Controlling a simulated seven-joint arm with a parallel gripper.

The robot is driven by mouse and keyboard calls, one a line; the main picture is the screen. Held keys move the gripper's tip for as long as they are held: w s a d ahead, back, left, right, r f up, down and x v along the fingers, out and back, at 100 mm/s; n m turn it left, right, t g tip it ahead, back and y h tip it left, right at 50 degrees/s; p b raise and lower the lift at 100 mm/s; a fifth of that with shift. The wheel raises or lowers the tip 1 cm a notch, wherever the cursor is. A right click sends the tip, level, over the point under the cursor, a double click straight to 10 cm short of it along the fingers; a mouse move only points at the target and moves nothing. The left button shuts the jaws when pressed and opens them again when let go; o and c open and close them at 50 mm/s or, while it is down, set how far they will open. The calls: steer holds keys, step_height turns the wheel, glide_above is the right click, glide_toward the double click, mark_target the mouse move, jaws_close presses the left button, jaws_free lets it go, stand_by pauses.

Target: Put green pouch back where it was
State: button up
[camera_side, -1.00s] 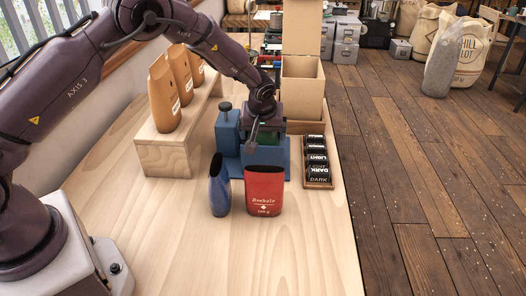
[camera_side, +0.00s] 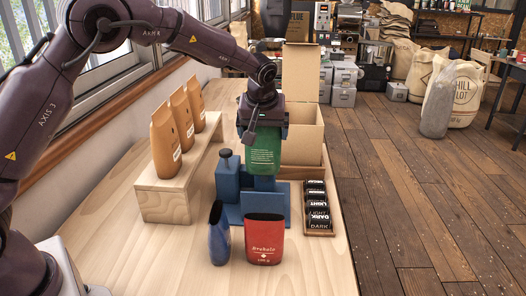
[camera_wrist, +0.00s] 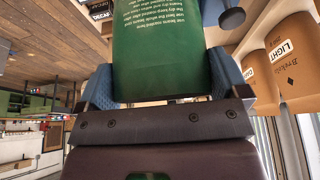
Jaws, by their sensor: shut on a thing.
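The green pouch (camera_side: 263,158) is held upright in my gripper (camera_side: 262,135), above the blue stand (camera_side: 231,178) on the wooden table. In the wrist view the green pouch (camera_wrist: 160,50) fills the middle, between the two blue pads of my gripper (camera_wrist: 160,92). White print shows on its face. The pouch's lower end is clear of the blue base plate (camera_side: 272,200) in the side view. The red pouch (camera_side: 265,240) and the dark blue pouch (camera_side: 219,236) stand open-topped on the table in front of the stand.
Several tan pouches (camera_side: 172,140) stand on a wooden riser (camera_side: 165,195) at the left. An open cardboard box (camera_side: 302,135) is behind the gripper. A tray of dark labels (camera_side: 318,210) lies to the right.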

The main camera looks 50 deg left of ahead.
step_height(320, 180, up, 5)
steer(key=shift+f, duration=0.15)
step_height(320, 180, up, 5)
steer(key=s+d+m+h, duration=0.2)
steer(key=d+m+h, duration=0.5)
steer(key=d+m, duration=1.15)
step_height(320, 180, down, 24)
steer(key=shift+w+d+y, duration=0.15)
steer(key=shift+d+y, duration=0.1)
steer(key=shift+y, duration=0.05)
steer(key=shift+n, duration=0.25)
steer(key=o, duration=0.8)
steer(key=shift+f, duration=0.1)
steer(key=shift+o, duration=0.2)
